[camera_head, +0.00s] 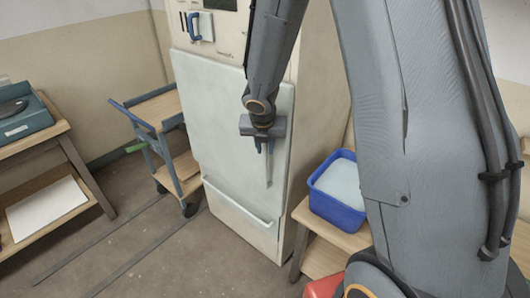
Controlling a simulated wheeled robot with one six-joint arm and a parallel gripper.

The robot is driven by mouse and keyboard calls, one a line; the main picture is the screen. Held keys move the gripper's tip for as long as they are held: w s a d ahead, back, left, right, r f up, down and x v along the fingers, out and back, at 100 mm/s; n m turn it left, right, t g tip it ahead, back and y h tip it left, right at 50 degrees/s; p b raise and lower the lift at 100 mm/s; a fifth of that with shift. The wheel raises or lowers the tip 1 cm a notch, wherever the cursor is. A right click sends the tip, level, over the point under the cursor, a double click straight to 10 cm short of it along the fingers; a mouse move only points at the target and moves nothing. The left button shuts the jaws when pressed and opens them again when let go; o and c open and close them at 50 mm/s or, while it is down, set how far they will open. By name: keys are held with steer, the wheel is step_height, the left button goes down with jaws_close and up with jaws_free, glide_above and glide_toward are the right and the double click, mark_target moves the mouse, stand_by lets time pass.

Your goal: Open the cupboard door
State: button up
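The cupboard is a tall cream cabinet, and its large pale grey-green door (220,120) looks closed. A slim vertical handle (269,173) shows near the door's right edge. My gripper (264,147) points down in front of the door, at the handle's upper end. Its fingers overlap the handle in the picture. I cannot tell whether they touch it, or whether they are open or shut. The gripper body and wrist hide part of the door's upper right.
Below the door is a lower panel with a horizontal bar (237,207). A blue-framed cart (157,112) stands close by on the left. A blue tub (335,208) sits on a low wooden table at right. Floor in front is clear. A wooden bench (30,150) stands far left.

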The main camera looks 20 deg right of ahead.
steer(key=shift+x, duration=0.9)
steer(key=shift+r, duration=0.1)
jaws_close()
steer(key=shift+a, duration=0.1)
